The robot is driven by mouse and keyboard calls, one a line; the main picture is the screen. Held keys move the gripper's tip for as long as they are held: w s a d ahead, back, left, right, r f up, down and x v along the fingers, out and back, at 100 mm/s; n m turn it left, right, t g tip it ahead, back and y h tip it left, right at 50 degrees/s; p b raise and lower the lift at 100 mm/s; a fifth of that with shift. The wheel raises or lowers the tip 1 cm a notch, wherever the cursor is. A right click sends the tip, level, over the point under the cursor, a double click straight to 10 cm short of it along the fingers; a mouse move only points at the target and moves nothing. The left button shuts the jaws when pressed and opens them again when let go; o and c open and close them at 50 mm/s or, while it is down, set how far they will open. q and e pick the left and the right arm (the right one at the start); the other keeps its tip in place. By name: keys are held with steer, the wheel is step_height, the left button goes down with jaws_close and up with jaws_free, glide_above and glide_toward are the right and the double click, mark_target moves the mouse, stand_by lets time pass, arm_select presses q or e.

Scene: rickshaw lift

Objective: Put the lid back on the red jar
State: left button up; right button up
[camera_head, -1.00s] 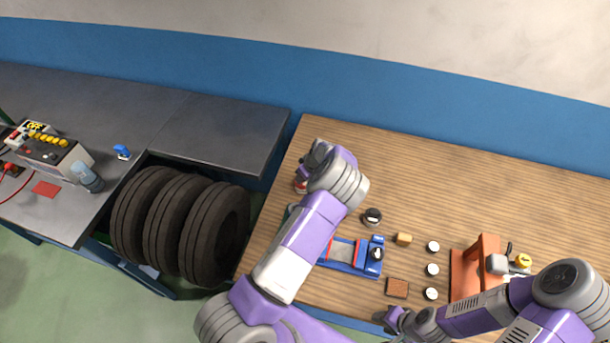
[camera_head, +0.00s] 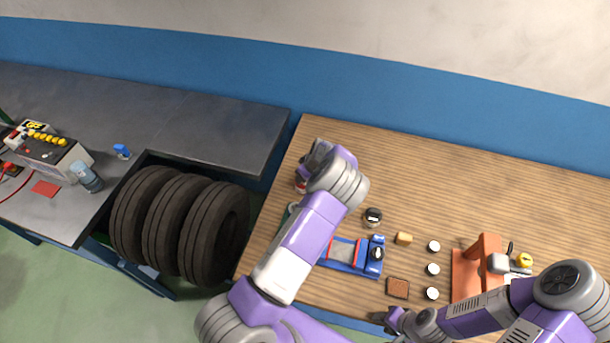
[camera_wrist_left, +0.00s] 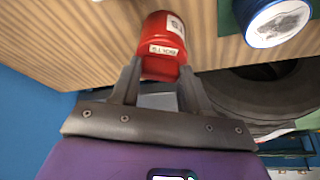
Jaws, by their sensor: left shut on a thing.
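The red jar (camera_wrist_left: 166,33), with white labels, is between the fingers of my left gripper (camera_wrist_left: 160,70) in the left wrist view. The fingers are shut on its near red part; I cannot tell whether that part is a separate lid. In the head view the jar (camera_head: 300,185) is mostly hidden by my left gripper (camera_head: 312,158) at the left edge of the wooden table. No separate lid can be told for sure. My right gripper (camera_head: 390,318) is at the table's front edge, away from the jar, too small to tell its jaws.
A dark round item (camera_head: 373,217), a blue tool (camera_head: 350,257), a yellow block (camera_head: 404,239), a brown block (camera_head: 397,288) and white discs (camera_head: 433,269) lie mid-table. An orange stand (camera_head: 487,245) is at the right. A blue-and-white container (camera_wrist_left: 278,20) is near the jar.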

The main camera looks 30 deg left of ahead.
arm_select(q)
steer(key=shift+s+f+b, duration=0.1)
steer(key=shift+b, duration=0.4)
stand_by(0.5)
steer(key=o, duration=1.9)
steer(key=shift+c, duration=0.2)
steer(key=shift+w+a+r+p, duration=0.15)
steer(key=shift+r+p, duration=0.35)
steer(key=shift+r, duration=0.3)
steer(key=shift+w+r+p, duration=0.1)
steer(key=shift+r+p, duration=0.4)
steer(key=shift+r, duration=0.3)
step_height(320, 180, up, 4)
steer(key=shift+f+p, duration=0.2)
steer(key=shift+p, duration=0.65)
jaws_close()
